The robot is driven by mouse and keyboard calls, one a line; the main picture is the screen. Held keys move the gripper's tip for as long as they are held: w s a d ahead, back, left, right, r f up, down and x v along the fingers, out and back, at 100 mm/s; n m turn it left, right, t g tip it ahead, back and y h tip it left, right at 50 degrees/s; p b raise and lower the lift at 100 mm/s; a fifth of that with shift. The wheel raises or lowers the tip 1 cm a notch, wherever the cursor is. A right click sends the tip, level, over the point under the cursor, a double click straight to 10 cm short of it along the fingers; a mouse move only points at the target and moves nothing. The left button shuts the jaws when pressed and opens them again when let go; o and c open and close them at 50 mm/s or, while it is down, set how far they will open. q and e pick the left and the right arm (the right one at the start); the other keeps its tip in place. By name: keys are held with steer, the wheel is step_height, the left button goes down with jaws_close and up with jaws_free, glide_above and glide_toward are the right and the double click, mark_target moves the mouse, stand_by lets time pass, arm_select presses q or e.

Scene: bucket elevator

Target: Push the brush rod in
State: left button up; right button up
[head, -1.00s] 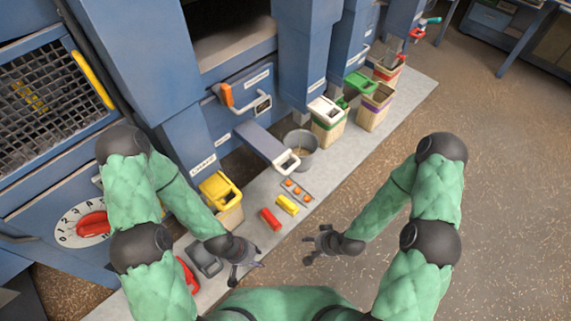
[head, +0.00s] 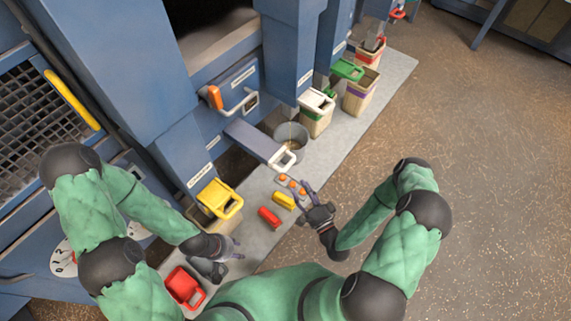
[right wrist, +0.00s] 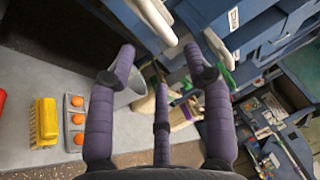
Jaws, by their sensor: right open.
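A flat grey-blue bar with a white loop handle (head: 283,158) sticks out of the machine over the grey floor strip. Above it, a second white handle (head: 250,101) sits on a blue front beside an orange lever (head: 215,97). I cannot tell for sure which part is the brush rod. My right gripper (head: 303,203) is open and empty, in front of the bar's handle and apart from it. In the right wrist view, its open fingers (right wrist: 158,62) point toward white handles (right wrist: 153,18) at the top. My left gripper (head: 234,248) looks open and empty, low near the red bin.
A metal bucket (head: 291,142) stands behind the bar's handle. Lidded bins, including a yellow one (head: 219,197), line the machine. Floor at right is clear.

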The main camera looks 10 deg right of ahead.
mark_target(289, 166)
steer(key=x, duration=1)
steer(key=shift+w, duration=0.1)
jaws_close()
